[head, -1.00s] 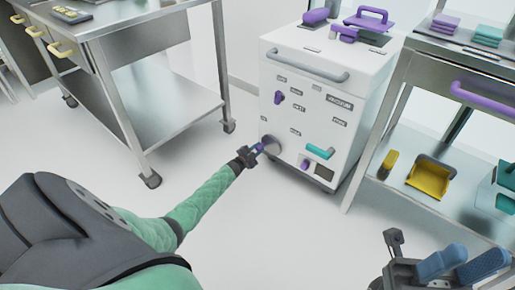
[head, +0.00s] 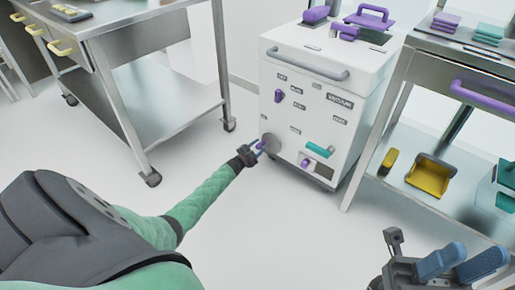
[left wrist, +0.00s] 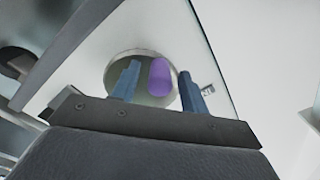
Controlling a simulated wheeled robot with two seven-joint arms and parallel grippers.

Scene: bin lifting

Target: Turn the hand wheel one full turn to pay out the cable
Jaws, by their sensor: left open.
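The hand wheel (head: 273,143) is a grey disc low on the front of the white cabinet. Its purple handle (head: 261,145) stands out from the disc. My left gripper (head: 258,147) is at the wheel with its blue fingers apart. In the left wrist view the handle (left wrist: 160,77) lies between the two open fingertips, nearer the right one, with the wheel's disc (left wrist: 148,99) behind it. I cannot tell whether a finger touches the handle. My right gripper (head: 460,262) is at the bottom right, its fingers apart and empty, far from the wheel. No cable shows.
The white cabinet (head: 320,95) also carries a teal lever (head: 319,150), small purple knobs and a grey bar handle (head: 305,65). A steel table (head: 150,110) stands left, a steel shelf unit (head: 400,190) right. The floor before the cabinet is clear.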

